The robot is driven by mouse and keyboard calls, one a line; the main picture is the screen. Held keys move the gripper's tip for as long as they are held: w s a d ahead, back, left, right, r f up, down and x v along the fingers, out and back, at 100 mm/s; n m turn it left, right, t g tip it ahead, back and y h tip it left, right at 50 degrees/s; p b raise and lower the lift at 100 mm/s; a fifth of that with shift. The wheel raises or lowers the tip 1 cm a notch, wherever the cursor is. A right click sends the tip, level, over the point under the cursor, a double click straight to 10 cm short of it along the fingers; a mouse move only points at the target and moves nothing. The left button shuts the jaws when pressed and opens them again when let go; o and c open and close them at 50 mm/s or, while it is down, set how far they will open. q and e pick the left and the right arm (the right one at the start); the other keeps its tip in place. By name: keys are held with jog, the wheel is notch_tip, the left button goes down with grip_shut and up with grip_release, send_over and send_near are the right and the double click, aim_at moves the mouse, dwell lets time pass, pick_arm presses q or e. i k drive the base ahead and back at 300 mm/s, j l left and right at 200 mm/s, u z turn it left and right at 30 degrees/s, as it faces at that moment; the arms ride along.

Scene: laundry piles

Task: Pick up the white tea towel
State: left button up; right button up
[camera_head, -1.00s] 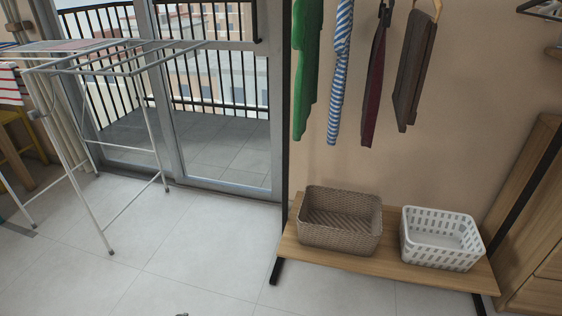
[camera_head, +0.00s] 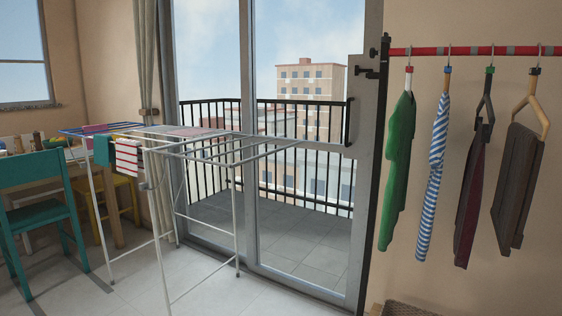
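A white drying rack (camera_head: 165,222) stands left of centre in front of the glass balcony door. A white cloth with red stripes (camera_head: 129,157) hangs over its left part; it is the only mostly white cloth I see, and I cannot tell if it is the white tea towel. A teal cloth (camera_head: 102,150) hangs just left of it. Neither of my grippers is in view.
A teal chair (camera_head: 45,200) and a table stand at the left, with a yellow chair (camera_head: 122,190) behind the rack. Clothes hang from a red rail (camera_head: 460,51) at the right, above a partly visible brown basket (camera_head: 405,308). Floor (camera_head: 215,296) is clear in front of the door.

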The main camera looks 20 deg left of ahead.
aim_at(129, 159)
jog(key=u, duration=1.9)
jog(key=i, duration=3.05)
jog(key=j+u, duration=0.05)
jog(key=j, duration=0.05)
